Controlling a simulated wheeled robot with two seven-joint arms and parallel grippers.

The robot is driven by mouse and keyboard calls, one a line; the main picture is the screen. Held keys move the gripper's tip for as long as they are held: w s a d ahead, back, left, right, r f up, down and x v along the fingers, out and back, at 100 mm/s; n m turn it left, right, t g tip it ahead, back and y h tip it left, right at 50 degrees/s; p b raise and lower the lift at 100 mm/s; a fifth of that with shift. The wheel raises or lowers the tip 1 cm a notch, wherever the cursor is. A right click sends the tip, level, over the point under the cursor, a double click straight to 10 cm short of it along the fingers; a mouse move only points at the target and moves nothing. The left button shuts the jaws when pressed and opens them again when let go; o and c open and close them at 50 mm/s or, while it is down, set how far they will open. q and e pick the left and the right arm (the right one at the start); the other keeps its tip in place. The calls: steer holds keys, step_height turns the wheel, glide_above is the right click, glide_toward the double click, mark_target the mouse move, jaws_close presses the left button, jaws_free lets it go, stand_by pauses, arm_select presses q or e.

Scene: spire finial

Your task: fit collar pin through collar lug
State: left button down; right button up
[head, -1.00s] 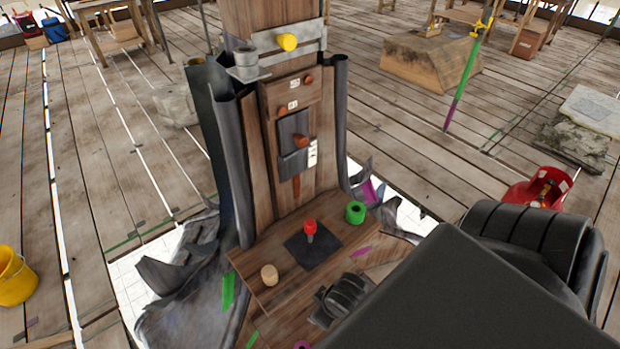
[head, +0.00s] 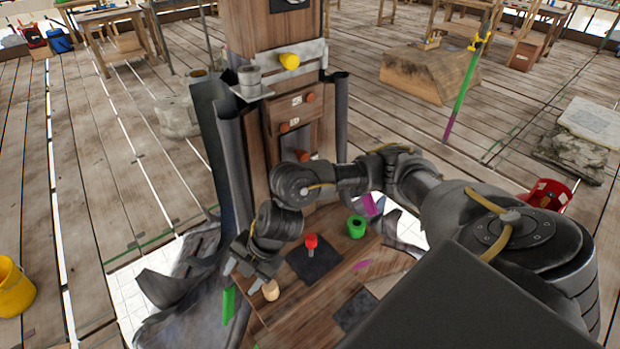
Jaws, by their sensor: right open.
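A pin with a red head and grey shank (head: 311,245) stands upright on a dark square pad on the wooden bench (head: 330,284). Which piece is the collar pin I cannot tell for sure. A pale metal collar band (head: 308,55) crosses the wooden post, with a yellow round-ended piece (head: 289,61) sticking out of its front. I cannot make out a lug hole. My right gripper (head: 243,279) is open and points down at the bench's left edge, just left of a tan wooden peg (head: 271,290). It looks empty. The pin stands apart from it, to its right. My left gripper is out of view.
A green ring-like piece (head: 356,227) stands at the bench's right rear. A grey cup (head: 249,80) sits on a bracket at the post's left. Torn dark sheeting (head: 195,270) surrounds the bench. My right arm passes in front of the post's lower face.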

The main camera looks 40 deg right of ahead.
steer(key=w+d+r+g+h, duration=0.1)
steer(key=d+h, duration=0.1)
steer(key=d, duration=0.4)
steer(key=w+d+r+h, duration=0.1)
steer(key=d, duration=0.5)
steer(key=m+g+h, duration=0.1)
steer(key=m+h, duration=0.1)
steer(key=h, duration=0.1)
glide_toward(311, 236)
step_height(311, 236, down, 5)
steer(key=shift+f, duration=0.1)
steer(key=shift+d+f, duration=0.1)
steer(key=shift+f, duration=2.75)
steer(key=c, duration=1.1)
steer(key=shift+c, duration=0.2)
steer(key=shift+r, duration=0.1)
